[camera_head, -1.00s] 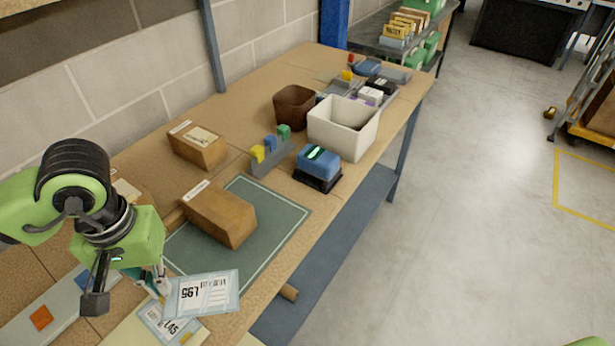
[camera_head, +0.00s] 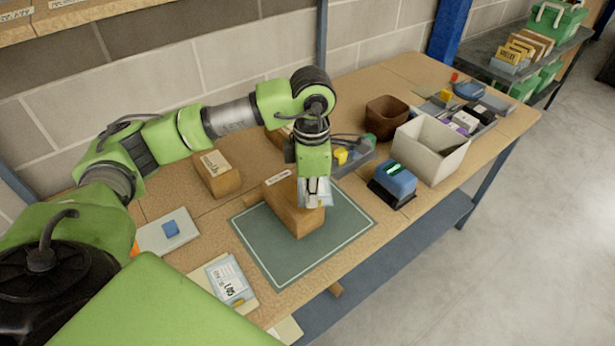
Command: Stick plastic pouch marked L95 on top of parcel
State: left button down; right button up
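The parcel (camera_head: 290,214), a brown cardboard box with a white label strip on top, sits on the green mat (camera_head: 270,258). My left gripper (camera_head: 314,182) points down over the parcel's right end. It is shut on the pale plastic pouch (camera_head: 317,196), seen edge-on and partly hidden by the fingers; its marking cannot be read now, but it showed L95 earlier. Whether the pouch touches the parcel is unclear. Another pouch (camera_head: 226,282), whose mark looks like L45, lies on the bench at the front left. My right gripper is out of view.
Another brown box (camera_head: 216,174) stands behind and left of the mat. A blue device (camera_head: 394,180), a white bin (camera_head: 428,150) and a brown bin (camera_head: 386,117) stand to the right. A grey holder (camera_head: 354,157) with coloured blocks is behind my gripper.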

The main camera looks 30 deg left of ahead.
aim_at(307, 214)
pick_arm(q)
jog(key=n, duration=0.1)
jog(key=w+a+n, duration=0.1)
jog(key=n, duration=0.2)
jog(key=shift+w+a+r+p, duration=0.15)
jog(key=shift+a+r+p, duration=0.1)
jog(key=shift+p, duration=0.1)
jog(key=n, duration=0.1)
jog(key=a+n, duration=0.1)
jog(key=shift+w+f+n, duration=0.15)
jog(key=shift+w+n, duration=0.15)
jog(key=shift+d+f+b, duration=0.1)
jog(key=shift+f+b, duration=0.25)
jog(key=shift+f, duration=0.6)
jog(key=shift+f+b, duration=1.05)
jog(key=shift+f, duration=1.1)
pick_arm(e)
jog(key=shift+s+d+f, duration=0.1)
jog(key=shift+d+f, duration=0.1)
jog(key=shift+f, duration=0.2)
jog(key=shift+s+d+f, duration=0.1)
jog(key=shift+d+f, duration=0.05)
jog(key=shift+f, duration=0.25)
pick_arm(q)
jog(key=shift+b, duration=0.3)
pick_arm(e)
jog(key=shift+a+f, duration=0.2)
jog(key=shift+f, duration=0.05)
